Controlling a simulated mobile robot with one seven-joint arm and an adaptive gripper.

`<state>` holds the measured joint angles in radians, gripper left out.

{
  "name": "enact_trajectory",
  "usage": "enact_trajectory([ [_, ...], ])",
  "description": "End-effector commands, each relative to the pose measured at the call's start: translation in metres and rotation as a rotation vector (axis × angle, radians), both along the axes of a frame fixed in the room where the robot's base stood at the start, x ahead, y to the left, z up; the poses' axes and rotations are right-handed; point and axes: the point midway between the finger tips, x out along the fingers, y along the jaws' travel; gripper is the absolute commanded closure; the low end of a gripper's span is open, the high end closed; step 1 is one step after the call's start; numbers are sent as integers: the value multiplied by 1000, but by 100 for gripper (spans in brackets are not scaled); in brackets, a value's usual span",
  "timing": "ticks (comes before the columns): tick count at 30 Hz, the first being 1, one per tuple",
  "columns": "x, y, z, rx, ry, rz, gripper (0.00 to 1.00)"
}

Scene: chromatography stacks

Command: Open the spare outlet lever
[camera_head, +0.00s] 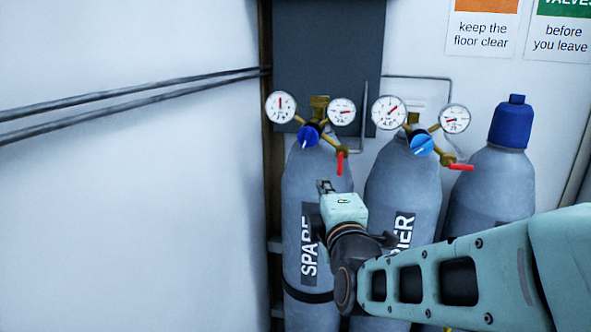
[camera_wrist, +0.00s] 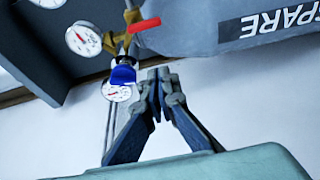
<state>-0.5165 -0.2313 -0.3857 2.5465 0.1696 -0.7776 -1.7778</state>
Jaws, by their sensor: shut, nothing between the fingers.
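The grey cylinder marked SPARE (camera_head: 303,200) stands at the left in the head view, its regulator on top with two round gauges and a blue knob (camera_head: 308,135). Its red outlet lever (camera_head: 340,163) hangs down at the regulator's right end. In the wrist view the red lever (camera_wrist: 145,24) shows at the top, beside the brass fitting. My gripper (camera_head: 325,186) is in front of the cylinder, a little below and left of the lever in the picture. In the wrist view its fingers (camera_wrist: 158,74) are shut and empty, apart from the lever.
A second cylinder (camera_head: 405,180), its label partly hidden by my arm, stands right beside it; its own red lever (camera_head: 461,167) points sideways. A blue-capped cylinder (camera_head: 511,125) stands further right. A dark panel (camera_head: 328,45) is behind. Pipes run along the bare left wall.

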Motion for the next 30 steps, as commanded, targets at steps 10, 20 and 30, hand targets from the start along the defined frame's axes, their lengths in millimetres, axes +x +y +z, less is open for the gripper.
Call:
enact_trajectory([
  [10,31,1,0,-5,1,2,100],
  [20,78,2,0,-5,1,1,100],
  [30,85,-27,2,-2,-1,-1,100],
])
